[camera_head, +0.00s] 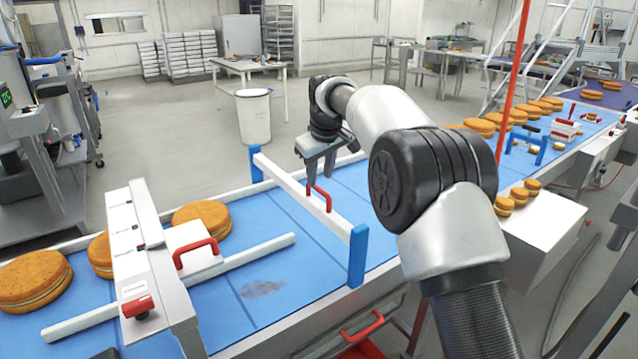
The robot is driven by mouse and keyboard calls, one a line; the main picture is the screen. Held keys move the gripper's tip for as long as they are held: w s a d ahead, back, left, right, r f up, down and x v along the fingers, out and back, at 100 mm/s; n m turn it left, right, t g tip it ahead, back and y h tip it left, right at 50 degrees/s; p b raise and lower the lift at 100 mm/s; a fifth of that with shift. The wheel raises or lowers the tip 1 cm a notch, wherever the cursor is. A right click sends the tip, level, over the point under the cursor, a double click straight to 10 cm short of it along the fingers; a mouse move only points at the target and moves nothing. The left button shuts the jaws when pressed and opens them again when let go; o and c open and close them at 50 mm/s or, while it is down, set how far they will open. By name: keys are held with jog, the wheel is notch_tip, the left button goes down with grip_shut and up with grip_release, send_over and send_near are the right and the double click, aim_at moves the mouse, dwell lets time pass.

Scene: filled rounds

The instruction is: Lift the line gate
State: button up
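The line gate (282,182) is a white bar lying low across the blue conveyor belt, between two blue posts (357,255). A red loop handle (326,197) stands on the bar near its middle. My gripper (320,178) points down right at this handle, its fingertips at or just behind it. The two dark grey fingers look apart with a narrow gap. I cannot tell whether they touch the handle. My arm reaches in from the lower right and hides part of the belt.
Filled rounds (33,279) lie on the belt at left, by a white bridge unit (150,265) with a red handle and a long white rail (265,252). More rounds (480,127) lie beyond my arm, near a red pole (512,85).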

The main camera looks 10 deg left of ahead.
jog(key=v, duration=1.2)
jog(key=shift+s+r, duration=0.15)
jog(key=shift+r, duration=0.2)
jog(key=shift+d, duration=0.1)
jog(key=s+d+r+m+h+p, duration=0.1)
jog(key=s+d+r+m, duration=0.2)
jog(key=s+d, duration=0.6)
jog(key=s+d+r+m+p, duration=0.15)
jog(key=s+d+r, duration=0.25)
jog(key=s+d, duration=0.5)
jog(key=s+d+f+m, duration=0.2)
jog(key=s+d+f, duration=0.1)
jog(key=s, duration=0.3)
jog(key=s+d+f+m, duration=0.1)
jog(key=s+d+f, duration=0.3)
jog(key=s+d, duration=0.1)
jog(key=s+d+f+m+t+h+p, duration=0.1)
jog(key=s+d+f+m, duration=0.1)
jog(key=s, duration=0.5)
jog(key=d+f, duration=0.1)
jog(key=d, duration=0.1)
jog(key=shift+s+d+f+m, duration=0.25)
jog(key=shift+d+f+m, duration=0.05)
jog(key=shift+f+m, duration=0.05)
